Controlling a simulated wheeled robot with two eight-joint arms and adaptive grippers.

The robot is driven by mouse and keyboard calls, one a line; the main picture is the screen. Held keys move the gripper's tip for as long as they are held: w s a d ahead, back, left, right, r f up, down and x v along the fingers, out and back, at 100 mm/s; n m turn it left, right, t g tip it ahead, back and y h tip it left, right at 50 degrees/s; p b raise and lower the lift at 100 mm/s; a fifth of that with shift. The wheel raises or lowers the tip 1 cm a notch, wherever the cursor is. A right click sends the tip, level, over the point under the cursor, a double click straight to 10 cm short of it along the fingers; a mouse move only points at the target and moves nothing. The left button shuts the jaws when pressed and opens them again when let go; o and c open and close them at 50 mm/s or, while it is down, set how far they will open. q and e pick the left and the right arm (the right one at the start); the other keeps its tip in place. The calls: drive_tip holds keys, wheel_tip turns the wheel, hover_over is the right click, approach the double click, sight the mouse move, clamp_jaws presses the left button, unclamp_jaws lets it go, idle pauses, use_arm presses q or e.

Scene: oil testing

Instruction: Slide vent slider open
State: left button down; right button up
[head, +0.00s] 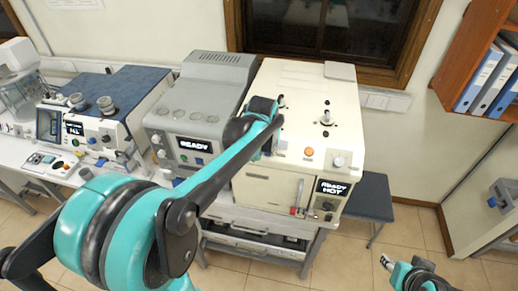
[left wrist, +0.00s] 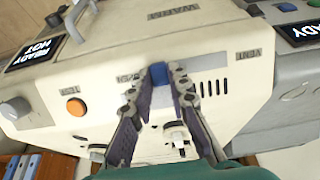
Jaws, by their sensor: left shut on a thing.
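The vent slider's blue knob (left wrist: 158,71) shows in the left wrist view on the edge of the cream machine (left wrist: 110,40). My left gripper (left wrist: 156,80) is shut on this knob, with one dark finger on each side. A grey slot strip (left wrist: 212,87) runs beside it to the right, with a VENT label (left wrist: 241,89) and several dark vent slits at that end. A small label at the left finger is partly hidden. In the head view my left arm reaches over the cream machine (head: 310,90) and hides the knob. My right gripper (head: 386,263) is low at the right, away from the machine; its jaw opening is unclear.
A grey machine (head: 190,105) stands close at the left of the cream one. An orange button (left wrist: 76,107) and a display reading READY HOT (head: 332,188) are on the cream machine. A dark stool (head: 370,195) stands to its right, with open floor around it.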

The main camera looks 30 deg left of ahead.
use_arm(q)
drive_tip(key=c, duration=1.6)
unclamp_jaws()
drive_tip(key=shift+d, duration=0.15)
drive_tip(key=shift+o, duration=0.8)
drive_tip(key=shift+d, duration=0.15)
drive_tip(key=shift+r, duration=0.25)
drive_tip(key=v, duration=1.1)
drive_tip(key=shift+s+r, duration=0.2)
drive_tip(key=shift+s, duration=0.05)
